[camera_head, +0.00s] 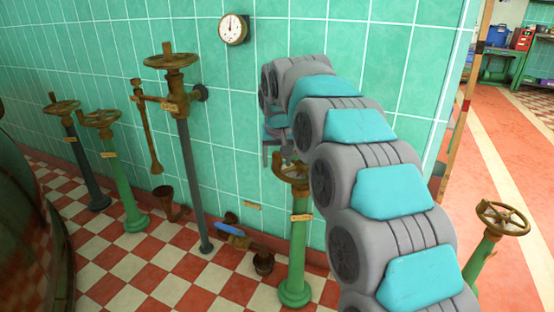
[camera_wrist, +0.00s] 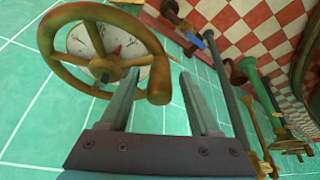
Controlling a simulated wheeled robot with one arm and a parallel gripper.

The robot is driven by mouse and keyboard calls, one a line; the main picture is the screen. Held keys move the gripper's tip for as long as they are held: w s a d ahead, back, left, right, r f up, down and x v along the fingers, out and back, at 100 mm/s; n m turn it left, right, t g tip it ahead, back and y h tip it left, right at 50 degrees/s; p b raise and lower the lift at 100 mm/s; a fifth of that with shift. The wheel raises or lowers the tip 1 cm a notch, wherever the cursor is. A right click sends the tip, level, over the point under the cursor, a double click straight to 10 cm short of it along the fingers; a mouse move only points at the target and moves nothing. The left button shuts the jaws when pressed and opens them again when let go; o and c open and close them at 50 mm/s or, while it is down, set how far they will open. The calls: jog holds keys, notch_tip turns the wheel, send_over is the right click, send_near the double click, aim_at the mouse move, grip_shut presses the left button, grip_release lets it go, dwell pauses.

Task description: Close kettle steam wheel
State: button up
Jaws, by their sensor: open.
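A brown, rusty spoked hand wheel (camera_head: 291,172) tops a green post with a tan tag at the middle of the head view. It fills the upper left of the wrist view (camera_wrist: 62,62). My gripper (camera_head: 279,150) is at this wheel, partly hidden by my arm in the head view. The tag's writing is too small to read.
Other wheels stand on posts: a tall grey one (camera_head: 171,61), a green one (camera_head: 99,118), a dark one (camera_head: 62,106) and one at far right (camera_head: 503,218). A round white dial (camera_head: 233,29) is on the tiled wall. A blue-handled pipe (camera_head: 230,230) lies low.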

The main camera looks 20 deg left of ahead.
grip_shut()
dwell(0.4)
dwell(0.9)
